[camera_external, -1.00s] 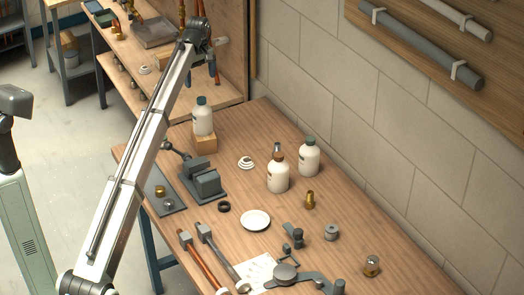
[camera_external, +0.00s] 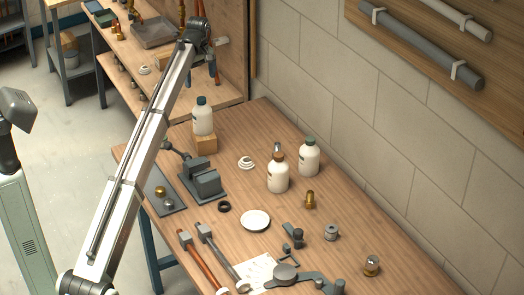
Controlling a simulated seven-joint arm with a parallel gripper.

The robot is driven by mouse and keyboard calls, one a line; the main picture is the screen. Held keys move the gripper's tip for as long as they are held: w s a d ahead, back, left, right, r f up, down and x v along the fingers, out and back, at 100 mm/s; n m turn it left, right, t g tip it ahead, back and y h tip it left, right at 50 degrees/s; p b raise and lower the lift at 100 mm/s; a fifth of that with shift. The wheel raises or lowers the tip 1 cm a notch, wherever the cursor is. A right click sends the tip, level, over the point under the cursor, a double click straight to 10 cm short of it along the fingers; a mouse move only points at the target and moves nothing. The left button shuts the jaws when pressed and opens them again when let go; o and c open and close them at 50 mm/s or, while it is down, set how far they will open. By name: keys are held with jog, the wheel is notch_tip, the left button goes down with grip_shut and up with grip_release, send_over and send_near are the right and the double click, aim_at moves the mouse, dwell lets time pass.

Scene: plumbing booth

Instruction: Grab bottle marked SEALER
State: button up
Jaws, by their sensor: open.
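Three white bottles with labels too small to read stand in view, so I cannot tell which is marked SEALER. One bottle with a teal cap (camera_external: 203,121) stands upright on a small wooden block (camera_external: 205,145). One with a brown top (camera_external: 278,178) stands on the bench right of centre. One with a green cap (camera_external: 309,160) stands just behind it to the right, near the wall.
On the wooden bench (camera_external: 345,215) are a grey vise (camera_external: 203,182), a white dish (camera_external: 256,220), pipe wrenches (camera_external: 197,258), a brass fitting (camera_external: 310,200) and several small parts. A jointed white arm (camera_external: 135,165) crosses the left foreground. The block wall bounds the right side.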

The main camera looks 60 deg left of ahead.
dwell(0.5)
jog(key=w+d+m, duration=0.1)
jog(key=w+d, duration=0.6)
jog(key=d, duration=0.2)
jog(key=y, duration=0.3)
send_over(278, 161)
jog(key=d, duration=0.2)
notch_tip(278, 161, down, 7)
jog(key=shift+m, duration=0.4)
jog(key=x, duration=0.8)
jog(key=shift+w+f, duration=0.3)
jog(key=shift+w+a+x, duration=0.1)
jog(key=shift+x, duration=1.25)
jog(key=shift+w+a+x, duration=0.1)
jog(key=shift+w+x, duration=0.05)
jog(key=shift+x, duration=1.2)
jog(key=shift+r, duration=0.1)
jog(key=c, duration=1.8)
